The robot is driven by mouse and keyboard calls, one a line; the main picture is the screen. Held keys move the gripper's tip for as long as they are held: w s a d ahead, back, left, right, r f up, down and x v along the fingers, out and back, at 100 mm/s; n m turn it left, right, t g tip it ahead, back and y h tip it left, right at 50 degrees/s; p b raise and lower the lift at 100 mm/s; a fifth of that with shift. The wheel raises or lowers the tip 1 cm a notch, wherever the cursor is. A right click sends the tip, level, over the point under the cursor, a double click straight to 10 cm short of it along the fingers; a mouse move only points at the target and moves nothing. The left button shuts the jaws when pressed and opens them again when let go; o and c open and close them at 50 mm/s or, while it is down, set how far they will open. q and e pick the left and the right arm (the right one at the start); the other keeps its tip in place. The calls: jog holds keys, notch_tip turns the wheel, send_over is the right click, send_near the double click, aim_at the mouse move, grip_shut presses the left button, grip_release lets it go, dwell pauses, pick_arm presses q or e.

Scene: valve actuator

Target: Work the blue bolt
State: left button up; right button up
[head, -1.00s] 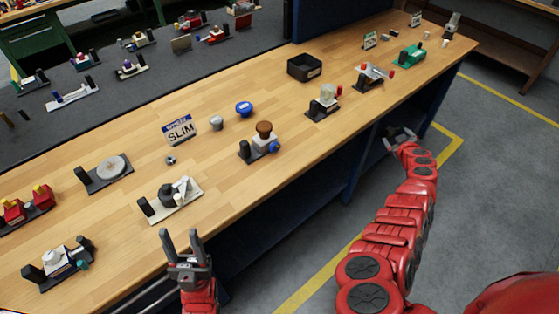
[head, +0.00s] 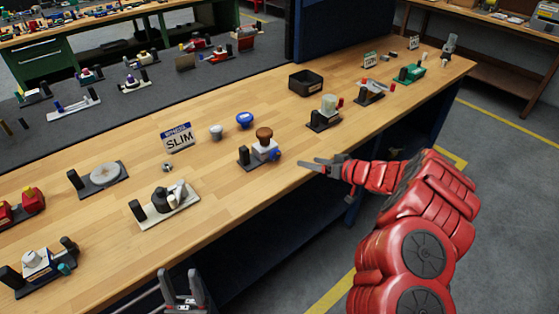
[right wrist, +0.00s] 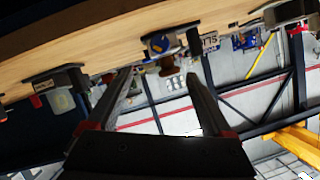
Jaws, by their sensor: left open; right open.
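The valve device (head: 260,152) stands on the wooden workbench, with a brown round knob (head: 264,134) on top, a white body and a dark base. The blue bolt (head: 275,154) sticks out of its near right side. In the right wrist view, which is upside down, the blue bolt (right wrist: 158,44) shows beyond the fingertips. My right gripper (head: 312,163) is open and empty, to the right of the bolt, apart from it, near the bench's front edge. My left gripper (head: 180,273) is open and empty at the bottom, in front of the bench.
A loose blue knob (head: 245,120), a grey knob (head: 216,132) and a SLIM sign (head: 178,138) stand behind the valve. A device with a pale top (head: 325,113) is to its right, and a black tray (head: 306,83) stands farther back. Bare wood lies between the devices.

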jog(key=b, duration=0.6)
send_near(277, 155)
jog(key=shift+w+f, duration=0.1)
jog(key=shift+f, duration=0.45)
jog(key=shift+w+a+r+p, duration=0.2)
jog(key=shift+w+r+p, duration=0.1)
jog(key=shift+p, duration=0.15)
jog(key=shift+w+a+f, duration=0.15)
jog(key=shift+w+a, duration=0.05)
jog(key=shift+w, duration=0.1)
jog(key=shift+w+a+f+b, duration=0.25)
jog(key=shift+a+b, duration=0.15)
jog(key=shift+b, duration=0.15)
jog(key=x, duration=0.5)
jog(key=shift+w+a, duration=0.2)
jog(key=shift+w, duration=0.15)
jog(key=shift+w+a+f, duration=0.1)
jog(key=shift+a+f, duration=0.05)
jog(key=shift+a, duration=0.1)
grip_shut()
